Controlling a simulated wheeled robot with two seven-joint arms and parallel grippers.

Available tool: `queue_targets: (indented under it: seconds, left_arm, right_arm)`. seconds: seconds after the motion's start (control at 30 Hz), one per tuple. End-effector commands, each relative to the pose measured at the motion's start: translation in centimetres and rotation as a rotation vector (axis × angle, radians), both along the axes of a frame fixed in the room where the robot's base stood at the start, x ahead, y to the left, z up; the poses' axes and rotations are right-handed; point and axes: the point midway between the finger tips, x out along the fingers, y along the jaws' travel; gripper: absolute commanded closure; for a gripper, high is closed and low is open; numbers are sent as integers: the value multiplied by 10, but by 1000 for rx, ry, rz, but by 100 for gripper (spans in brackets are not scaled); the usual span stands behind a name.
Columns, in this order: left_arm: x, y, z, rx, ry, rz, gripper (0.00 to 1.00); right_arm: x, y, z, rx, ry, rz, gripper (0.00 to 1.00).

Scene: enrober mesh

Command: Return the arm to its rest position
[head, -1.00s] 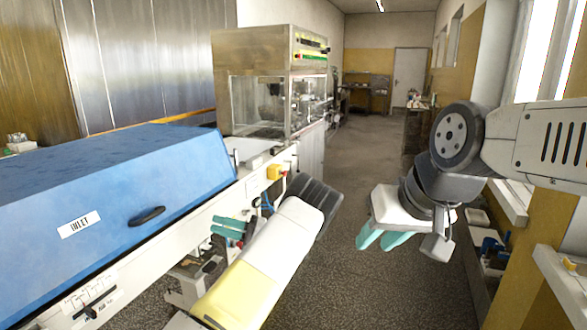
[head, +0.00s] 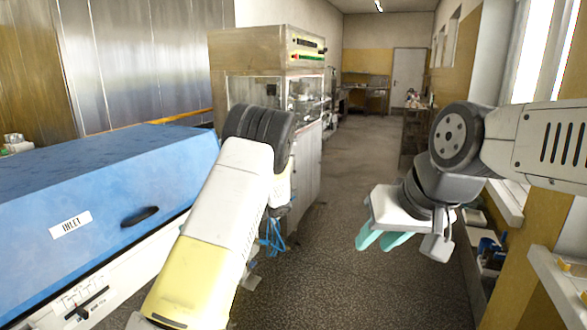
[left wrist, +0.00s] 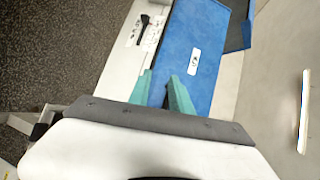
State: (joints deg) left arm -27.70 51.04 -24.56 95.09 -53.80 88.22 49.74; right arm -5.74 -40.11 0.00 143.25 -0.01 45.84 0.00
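My left arm (head: 215,215) reaches up from the bottom of the head view, its dark joint in front of the steel machine. My left gripper is hidden behind that arm there. In the left wrist view its two teal fingers (left wrist: 162,84) stand apart with nothing between them. The blue cover (left wrist: 193,42) shows beyond them. My right gripper (head: 375,243) hangs at the right of the head view, over the dark floor. Its teal fingers point down, look slightly apart and hold nothing.
The blue cover labelled INLET (head: 105,195) fills the left side. A steel machine with clear panels (head: 265,52) stands behind my left arm. A window sill and ledge (head: 560,285) run along the right. The speckled floor (head: 330,285) between is clear.

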Motion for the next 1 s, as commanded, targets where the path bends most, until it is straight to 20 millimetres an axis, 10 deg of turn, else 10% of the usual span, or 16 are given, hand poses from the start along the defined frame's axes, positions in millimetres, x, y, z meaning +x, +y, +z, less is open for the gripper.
queue_targets:
  seconds: [0.5, 1.0]
  left_arm:
    - [-119, -36, 55, -921, -145, -38, 75]
    - [-212, -113, 129, -1383, -541, -454, 75]
  right_arm:
    - [0, 0, 0, 0, 0, 0, 67]
    - [0, 0, 0, 0, 0, 0, 67]
